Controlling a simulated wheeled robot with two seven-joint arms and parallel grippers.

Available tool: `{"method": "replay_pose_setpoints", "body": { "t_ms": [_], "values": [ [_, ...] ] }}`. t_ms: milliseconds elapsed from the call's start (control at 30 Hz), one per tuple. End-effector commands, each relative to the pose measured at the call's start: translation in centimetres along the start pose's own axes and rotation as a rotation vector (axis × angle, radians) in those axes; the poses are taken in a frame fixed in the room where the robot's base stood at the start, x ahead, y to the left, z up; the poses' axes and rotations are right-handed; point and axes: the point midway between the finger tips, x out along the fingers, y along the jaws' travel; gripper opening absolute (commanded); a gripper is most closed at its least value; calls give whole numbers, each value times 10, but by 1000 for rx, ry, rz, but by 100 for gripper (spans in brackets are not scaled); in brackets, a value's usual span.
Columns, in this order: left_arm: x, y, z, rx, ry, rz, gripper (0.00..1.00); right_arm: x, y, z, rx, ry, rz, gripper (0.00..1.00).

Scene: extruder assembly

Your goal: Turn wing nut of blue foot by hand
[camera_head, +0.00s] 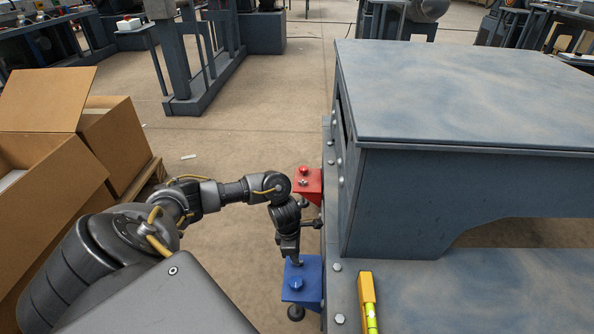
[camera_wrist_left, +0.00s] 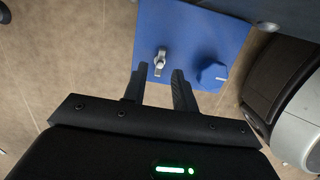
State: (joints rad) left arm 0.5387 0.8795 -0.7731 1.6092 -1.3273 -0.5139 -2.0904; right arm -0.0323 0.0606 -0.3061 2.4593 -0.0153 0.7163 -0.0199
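The blue foot (camera_head: 309,276) is a blue bracket on the side of the grey machine base, with a dark round pad (camera_head: 295,313) below it. In the left wrist view the blue plate (camera_wrist_left: 190,32) carries a small metal wing nut (camera_wrist_left: 160,61) and a blue knob (camera_wrist_left: 212,76) to its right. My left gripper (camera_wrist_left: 160,70) is open, its two dark fingers pointing at the plate. The wing nut lies at the gap between the fingertips, with visible space on both sides. In the head view my left gripper (camera_head: 292,258) points down at the blue foot's rear edge. My right gripper is not in view.
A red foot (camera_head: 308,182) sits farther back on the same base, close to my left wrist. A yellow spirit level (camera_head: 368,300) lies on the base to the right. The grey machine (camera_head: 460,100) fills the right side. Open cardboard boxes (camera_head: 50,150) stand at left.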

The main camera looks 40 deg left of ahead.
Motion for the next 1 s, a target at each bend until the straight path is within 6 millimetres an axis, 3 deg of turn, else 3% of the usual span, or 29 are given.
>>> {"method": "replay_pose_setpoints", "body": {
  "t_ms": [300, 833, 1000],
  "values": [
    [31, 0, 0, -1, 0, 0, 28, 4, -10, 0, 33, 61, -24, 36],
    [29, 0, 1, 1, -1, 0, 28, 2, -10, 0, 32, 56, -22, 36],
    [29, 0, 1, 0, -1, 0, 7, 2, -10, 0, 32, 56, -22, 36]
  ]
}}
